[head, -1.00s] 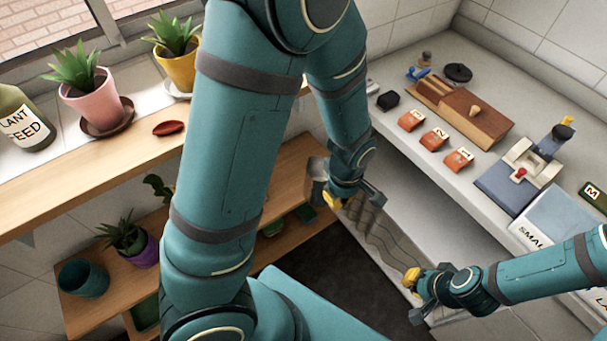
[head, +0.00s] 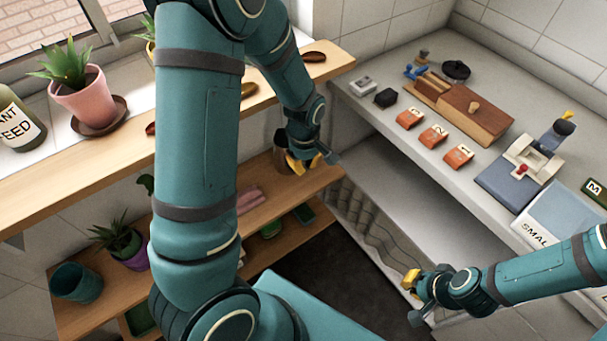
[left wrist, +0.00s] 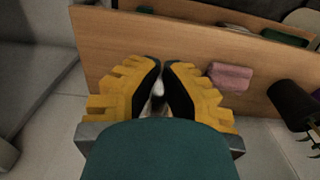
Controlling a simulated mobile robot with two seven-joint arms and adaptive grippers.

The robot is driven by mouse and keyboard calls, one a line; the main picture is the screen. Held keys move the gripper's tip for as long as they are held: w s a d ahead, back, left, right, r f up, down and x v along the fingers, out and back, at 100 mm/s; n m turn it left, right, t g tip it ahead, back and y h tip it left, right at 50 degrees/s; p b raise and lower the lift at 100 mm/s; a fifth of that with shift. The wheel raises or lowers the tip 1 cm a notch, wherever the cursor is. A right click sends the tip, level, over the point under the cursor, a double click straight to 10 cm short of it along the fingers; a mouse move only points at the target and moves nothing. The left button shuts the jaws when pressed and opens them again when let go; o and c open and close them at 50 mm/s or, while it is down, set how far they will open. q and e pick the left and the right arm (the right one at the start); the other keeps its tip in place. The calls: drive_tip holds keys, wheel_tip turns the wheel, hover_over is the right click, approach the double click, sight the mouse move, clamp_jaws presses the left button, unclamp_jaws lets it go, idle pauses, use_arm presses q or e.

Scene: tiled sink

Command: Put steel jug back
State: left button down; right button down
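The steel jug (head: 281,152) shows in the head view as a small, dark, shiny shape just left of my left gripper, mostly hidden by it. My left gripper (head: 303,164) is at the right end of the lower wooden shelf. In the left wrist view, its yellow fingers (left wrist: 160,78) are close together around a narrow, pale metallic part (left wrist: 157,92), which looks like part of the jug. I cannot tell whether the jug touches the shelf. My right gripper (head: 414,289) is low at the counter's front; its finger gap does not show clearly.
The lower shelf (head: 284,190) carries a pink cloth (head: 250,199), a potted plant (head: 122,246) and a teal pot (head: 76,282). The upper sill (head: 110,141) runs above it. The counter (head: 385,128) at right holds orange packets (head: 433,136) and a wooden box (head: 471,113).

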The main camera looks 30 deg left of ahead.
use_arm(q)
drive_tip(key=shift+w+a+f+b, duration=0.15)
drive_tip(key=shift+f+b, duration=0.55)
drive_tip(key=shift+f, duration=1.7)
drive_tip(key=shift+f, duration=0.2)
drive_tip(key=c, duration=1.1)
unclamp_jaws()
drive_tip(key=shift+c, duration=0.2)
drive_tip(key=shift+r, duration=0.15)
